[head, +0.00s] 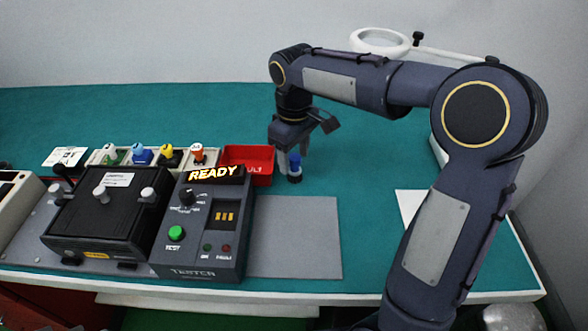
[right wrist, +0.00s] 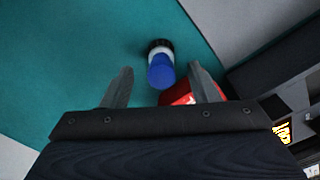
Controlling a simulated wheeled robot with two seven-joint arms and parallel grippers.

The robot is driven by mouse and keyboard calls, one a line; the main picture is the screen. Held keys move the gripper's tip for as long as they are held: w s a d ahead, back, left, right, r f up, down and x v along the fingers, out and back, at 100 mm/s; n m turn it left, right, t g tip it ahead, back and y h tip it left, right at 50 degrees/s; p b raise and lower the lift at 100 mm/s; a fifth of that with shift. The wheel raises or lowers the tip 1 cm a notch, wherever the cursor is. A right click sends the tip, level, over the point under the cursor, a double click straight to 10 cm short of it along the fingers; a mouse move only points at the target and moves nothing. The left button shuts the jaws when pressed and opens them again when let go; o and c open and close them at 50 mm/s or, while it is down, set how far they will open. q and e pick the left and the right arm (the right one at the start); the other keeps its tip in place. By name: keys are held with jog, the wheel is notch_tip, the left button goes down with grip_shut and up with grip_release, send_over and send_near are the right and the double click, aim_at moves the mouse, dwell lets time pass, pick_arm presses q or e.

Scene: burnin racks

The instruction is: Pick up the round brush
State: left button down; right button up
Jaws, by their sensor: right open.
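The round brush (head: 295,168) stands upright on the green table mat, just right of the red bin. It has a blue top and a dark base. In the right wrist view the brush (right wrist: 161,66) shows its blue top and dark bristle end, slightly beyond and between the two fingers. My right gripper (head: 290,150) points down over the brush, partly overlapping it in the head view. In the right wrist view the right gripper (right wrist: 160,88) is open with nothing between its pads that I can tell is touched. My left gripper is not in view.
The red bin (head: 262,172) is close beside the brush on the left. The tester (head: 205,235) with a lit READY sign and a black fixture (head: 105,215) stand in front. A grey mat (head: 310,245) lies clear at right.

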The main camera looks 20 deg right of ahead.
aim_at(295, 157)
notch_tip(295, 157, down, 4)
jog(key=shift+s+r, duration=0.15)
jog(key=shift+r, duration=0.05)
jog(key=c, duration=1)
jog(key=shift+r, duration=0.1)
jog(key=shift+c, duration=0.2)
